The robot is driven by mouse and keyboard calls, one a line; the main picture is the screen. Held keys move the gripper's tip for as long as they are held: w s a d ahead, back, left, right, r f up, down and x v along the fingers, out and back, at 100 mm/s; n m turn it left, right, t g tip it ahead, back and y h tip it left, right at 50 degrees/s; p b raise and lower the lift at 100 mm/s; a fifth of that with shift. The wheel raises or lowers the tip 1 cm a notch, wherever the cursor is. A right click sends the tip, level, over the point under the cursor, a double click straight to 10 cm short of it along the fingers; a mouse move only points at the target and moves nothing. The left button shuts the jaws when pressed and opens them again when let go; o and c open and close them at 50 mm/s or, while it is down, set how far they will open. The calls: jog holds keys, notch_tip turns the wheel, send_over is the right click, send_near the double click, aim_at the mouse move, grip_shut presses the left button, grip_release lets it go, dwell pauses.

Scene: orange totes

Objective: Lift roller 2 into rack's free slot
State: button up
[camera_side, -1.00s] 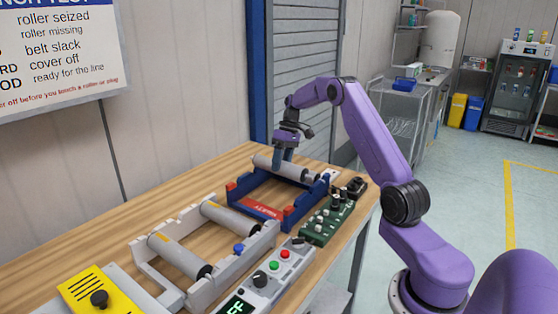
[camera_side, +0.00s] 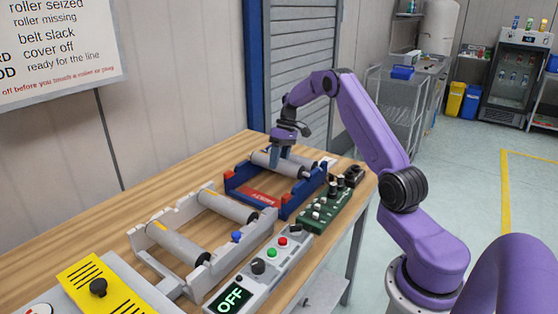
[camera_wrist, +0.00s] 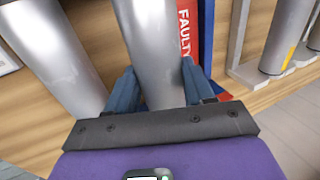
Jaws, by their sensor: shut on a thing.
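My gripper (camera_side: 280,163) is shut around a plain grey roller (camera_side: 297,171), presumably roller 2; no number is readable. In the wrist view the roller (camera_wrist: 150,45) stands between the two blue fingers (camera_wrist: 155,88). The blue and red rack (camera_side: 290,208) is directly under it, with a red "FAULTY" strip (camera_wrist: 187,35) beside the roller in the wrist view. A second grey roller (camera_wrist: 50,50) lies parallel, to the left of the held one. I cannot tell whether the held roller touches the rack's seats; its far end is partly hidden.
A grey conveyor frame (camera_side: 262,234) with two rollers (camera_side: 178,243) stands at the near left. A control box reading OFF (camera_side: 232,298), a green board (camera_side: 312,218) and a yellow cover (camera_side: 88,280) are close by. Bare wood lies behind the rack.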

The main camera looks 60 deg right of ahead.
jog(key=shift+f, duration=1.05)
dwell(0.5)
jog(key=o, duration=1.5)
jog(key=shift+c, duration=0.2)
jog(key=v, duration=1.7)
jog(key=shift+r, duration=0.15)
jog(key=shift+d, duration=0.15)
